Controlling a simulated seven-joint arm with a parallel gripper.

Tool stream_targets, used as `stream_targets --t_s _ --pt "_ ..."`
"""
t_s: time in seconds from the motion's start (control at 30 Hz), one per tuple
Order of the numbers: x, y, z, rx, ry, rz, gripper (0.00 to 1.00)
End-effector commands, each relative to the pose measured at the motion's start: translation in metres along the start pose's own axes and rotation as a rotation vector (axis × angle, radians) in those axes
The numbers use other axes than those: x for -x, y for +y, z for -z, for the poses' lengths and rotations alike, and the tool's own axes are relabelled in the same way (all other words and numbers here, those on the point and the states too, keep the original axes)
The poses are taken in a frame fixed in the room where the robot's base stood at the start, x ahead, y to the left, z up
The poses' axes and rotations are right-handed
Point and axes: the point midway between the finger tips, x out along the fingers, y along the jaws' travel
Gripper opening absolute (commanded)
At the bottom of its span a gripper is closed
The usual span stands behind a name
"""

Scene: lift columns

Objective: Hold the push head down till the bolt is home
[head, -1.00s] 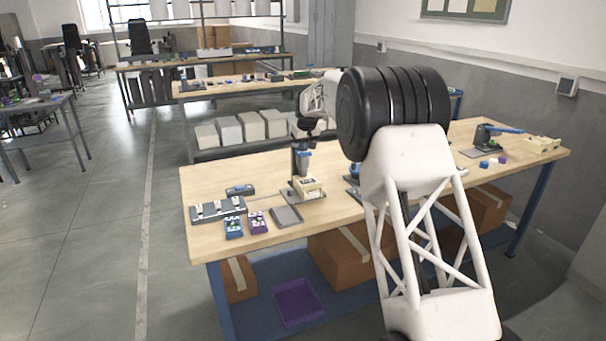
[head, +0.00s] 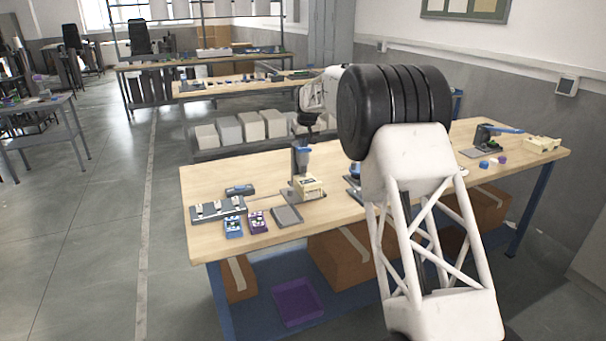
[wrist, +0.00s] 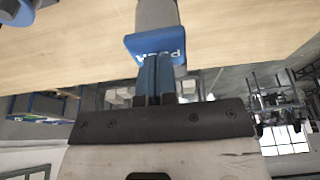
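The push head (wrist: 155,48) is a blue cap with white lettering on a grey upright (wrist: 157,14) in the wrist view. In the head view the push head (head: 301,150) tops a grey upright press with a cream block (head: 309,187) at its foot. My gripper (wrist: 155,62) has its two blue fingers together, with nothing seen between them. The fingertips overlap the push head's edge in the wrist view; I cannot tell if they touch it. In the head view my gripper (head: 308,121) is above the push head. The bolt cannot be made out.
A grey tray (head: 287,216) lies in front of the press. A grey rack (head: 218,209), a purple box (head: 257,222) and a blue box (head: 233,227) stand to the left. My arm hides the bench's middle.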

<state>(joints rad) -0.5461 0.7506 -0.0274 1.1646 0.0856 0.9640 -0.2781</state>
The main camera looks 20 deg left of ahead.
Motion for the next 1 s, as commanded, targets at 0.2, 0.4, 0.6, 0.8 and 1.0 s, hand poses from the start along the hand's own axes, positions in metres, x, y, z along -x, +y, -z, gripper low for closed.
stream_targets --t_s 0.2,0.4,0.6,0.8,1.0 --pt "0.011 0.000 0.003 0.000 0.000 0.000 0.00" --pt "0.021 0.000 0.006 0.000 0.001 0.000 0.00" --pt "0.030 0.000 0.009 0.000 0.002 0.000 0.00" --pt "0.039 0.000 0.012 0.000 0.000 0.000 0.00" --pt "0.049 0.000 0.015 0.000 0.001 0.000 0.00"
